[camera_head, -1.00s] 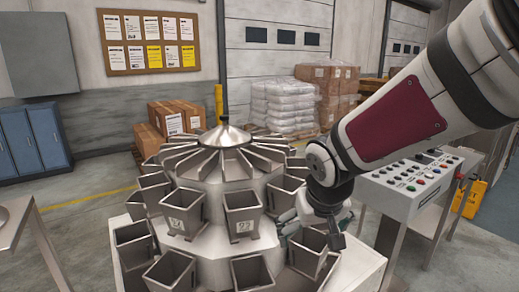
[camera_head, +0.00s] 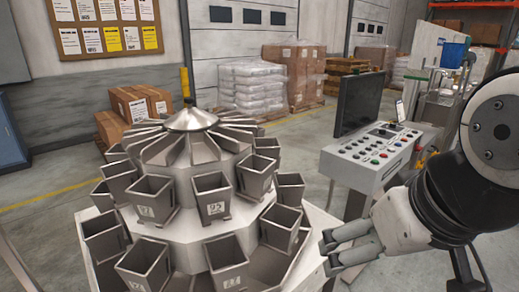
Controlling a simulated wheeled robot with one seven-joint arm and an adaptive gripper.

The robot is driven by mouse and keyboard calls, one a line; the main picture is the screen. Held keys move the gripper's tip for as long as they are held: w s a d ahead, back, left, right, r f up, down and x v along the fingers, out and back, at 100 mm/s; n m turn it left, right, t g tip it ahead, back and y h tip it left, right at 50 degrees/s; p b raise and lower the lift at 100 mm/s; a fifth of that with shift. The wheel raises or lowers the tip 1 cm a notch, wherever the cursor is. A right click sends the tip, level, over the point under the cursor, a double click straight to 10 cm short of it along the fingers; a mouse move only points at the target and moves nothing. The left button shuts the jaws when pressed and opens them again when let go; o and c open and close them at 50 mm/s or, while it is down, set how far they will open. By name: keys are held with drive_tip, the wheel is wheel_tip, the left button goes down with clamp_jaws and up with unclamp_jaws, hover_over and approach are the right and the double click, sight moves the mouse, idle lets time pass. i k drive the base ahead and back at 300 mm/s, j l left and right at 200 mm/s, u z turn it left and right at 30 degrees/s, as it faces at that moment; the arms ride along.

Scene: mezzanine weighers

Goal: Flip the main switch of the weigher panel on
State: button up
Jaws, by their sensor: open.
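The weigher panel (camera_head: 347,172) is a light grey sloped console to the right of the weigher, with rows of black, red, green and other coloured buttons and knobs on top. A dark monitor (camera_head: 359,104) stands behind its left part. The main switch cannot be told apart from the other controls at this size. My gripper (camera_head: 328,254) is open and empty, in front of and below the panel, pointing left toward the weigher's edge. It is apart from the panel.
The multihead weigher (camera_head: 190,120), with several steel buckets around its cone, fills the left and middle. Wrapped pallets (camera_head: 254,88) and cardboard boxes (camera_head: 138,103) stand behind. Open floor shows between the weigher and the pallets.

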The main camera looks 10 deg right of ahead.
sight(417, 148)
drive_tip(key=z, duration=1.15)
drive_tip(key=i+l, duration=0.15)
drive_tip(key=i, duration=0.4)
drive_tip(key=i+l, duration=0.15)
drive_tip(key=i, duration=0.45)
drive_tip(key=i+l, duration=0.2)
drive_tip(key=i, duration=0.35)
drive_tip(key=i+l, duration=0.15)
drive_tip(key=i, duration=0.45)
drive_tip(key=i+l, duration=0.15)
drive_tip(key=i, duration=0.4)
drive_tip(key=i+l, duration=0.15)
drive_tip(key=i, duration=0.45)
